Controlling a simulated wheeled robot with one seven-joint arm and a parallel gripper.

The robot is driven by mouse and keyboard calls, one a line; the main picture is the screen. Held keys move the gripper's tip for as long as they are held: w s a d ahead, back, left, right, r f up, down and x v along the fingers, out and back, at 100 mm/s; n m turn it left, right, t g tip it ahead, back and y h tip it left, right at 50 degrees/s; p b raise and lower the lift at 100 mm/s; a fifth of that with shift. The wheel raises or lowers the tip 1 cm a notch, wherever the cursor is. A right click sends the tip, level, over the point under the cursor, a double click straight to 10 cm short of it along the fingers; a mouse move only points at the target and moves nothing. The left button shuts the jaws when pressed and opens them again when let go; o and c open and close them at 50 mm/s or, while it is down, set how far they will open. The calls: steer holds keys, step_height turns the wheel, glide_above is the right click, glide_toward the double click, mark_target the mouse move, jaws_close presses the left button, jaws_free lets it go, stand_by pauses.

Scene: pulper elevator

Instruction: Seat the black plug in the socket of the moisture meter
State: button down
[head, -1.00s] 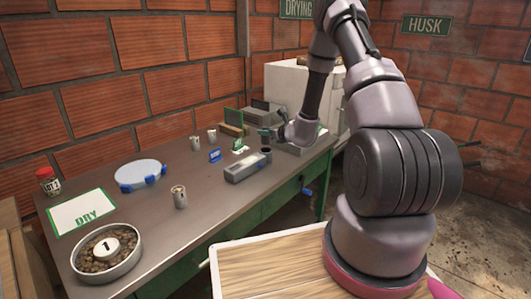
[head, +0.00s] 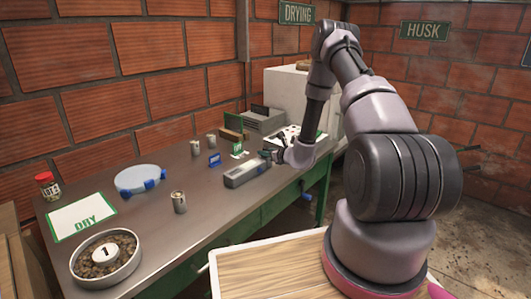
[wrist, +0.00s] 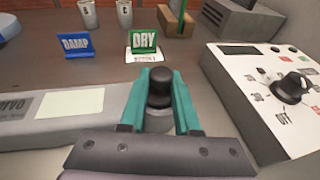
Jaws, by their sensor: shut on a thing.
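My gripper (head: 270,157) is low at the right end of a long grey box. In the wrist view its teal fingers (wrist: 158,98) are shut on the black plug (wrist: 158,88), one on each side. The plug is upright above a grey collar, at the end of the grey box (wrist: 70,105); whether it touches the collar is hidden. The box (head: 247,172) has a pale panel and partly visible lettering. A white-topped instrument with a dial and small display (wrist: 275,85) stands to the right. I cannot tell which is the moisture meter; no socket shows clearly.
A blue DAMP sign (wrist: 76,46) and green DRY sign (wrist: 144,41) stand beyond the gripper. The table's middle is mostly clear.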

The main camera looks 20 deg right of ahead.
steer(key=c, duration=0.6)
jaws_free()
steer(key=shift+s+f, duration=0.2)
steer(key=shift+f, duration=0.2)
steer(key=shift+d+r, duration=0.1)
steer(key=shift+r, duration=0.15)
steer(key=v, duration=1.2)
steer(key=s+a+r+n+g+y, duration=0.45)
steer(key=a+r+n, duration=0.3)
steer(key=r, duration=0.45)
steer(key=s+a+r+n+g+y, duration=0.3)
steer(key=s+a+r+n, duration=0.35)
steer(key=r, duration=0.55)
steer(key=s+a+r+n+g+h, duration=0.1)
steer(key=s+r+n+g+h, duration=0.3)
steer(key=s+r+n, duration=0.5)
steer(key=shift+s+d+r+n+t+h, duration=0.85)
steer(key=shift+s+d+h, duration=0.3)
steer(key=shift+s+d, duration=0.4)
steer(key=shift+s+d+r+n+t+h, duration=0.6)
steer(key=shift+s+d+r+t+h, duration=0.4)
steer(key=shift+s+d, duration=0.6)
steer(key=shift+s+d+r+n+t+h, duration=0.75)
steer(key=shift+s+d+r+h, duration=0.2)
steer(key=shift+s+d+h, duration=0.6)
